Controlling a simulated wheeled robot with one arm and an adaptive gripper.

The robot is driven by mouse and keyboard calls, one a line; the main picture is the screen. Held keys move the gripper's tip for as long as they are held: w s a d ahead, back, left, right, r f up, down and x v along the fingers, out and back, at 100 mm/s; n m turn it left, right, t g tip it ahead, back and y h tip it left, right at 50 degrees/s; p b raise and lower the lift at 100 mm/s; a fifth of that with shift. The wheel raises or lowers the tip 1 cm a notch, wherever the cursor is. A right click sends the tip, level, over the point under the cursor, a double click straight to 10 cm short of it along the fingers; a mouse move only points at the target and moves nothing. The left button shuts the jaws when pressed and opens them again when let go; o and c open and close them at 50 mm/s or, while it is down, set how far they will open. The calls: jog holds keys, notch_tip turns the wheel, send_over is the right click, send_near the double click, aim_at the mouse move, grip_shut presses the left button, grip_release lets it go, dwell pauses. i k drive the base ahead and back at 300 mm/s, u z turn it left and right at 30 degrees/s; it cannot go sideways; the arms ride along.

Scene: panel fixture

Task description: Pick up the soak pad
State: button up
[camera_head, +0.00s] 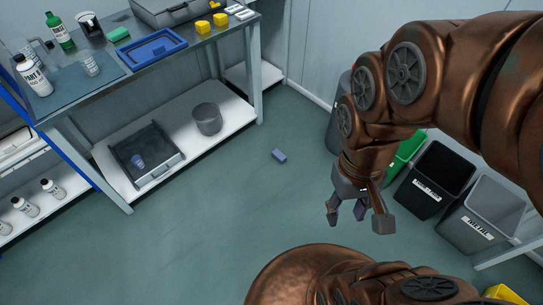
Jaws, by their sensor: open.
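A small blue-purple block (279,155), which may be the soak pad, lies on the open floor right of the workbench's lower shelf. A green sponge-like block (118,34) lies on the bench top. I cannot tell for certain which is the soak pad. My gripper (358,217) hangs at the right of centre, pointing down with its fingers apart. It is to the right of the blue-purple block and nearer me, not touching it. A small dark purplish shape shows between the fingers; I cannot tell whether it is a gripper part.
The workbench (185,46) carries bottles, a blue tray (152,50) and yellow blocks (203,27). Its lower shelf (186,122) holds a grey drawer-like bin (165,172) and a round pot (208,120). Bins (435,180) stand at the right. The middle floor is clear.

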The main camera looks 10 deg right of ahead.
aim_at(278, 155)
jog(key=u, duration=0.85)
jog(key=i, duration=2.1)
jog(key=z, duration=1.4)
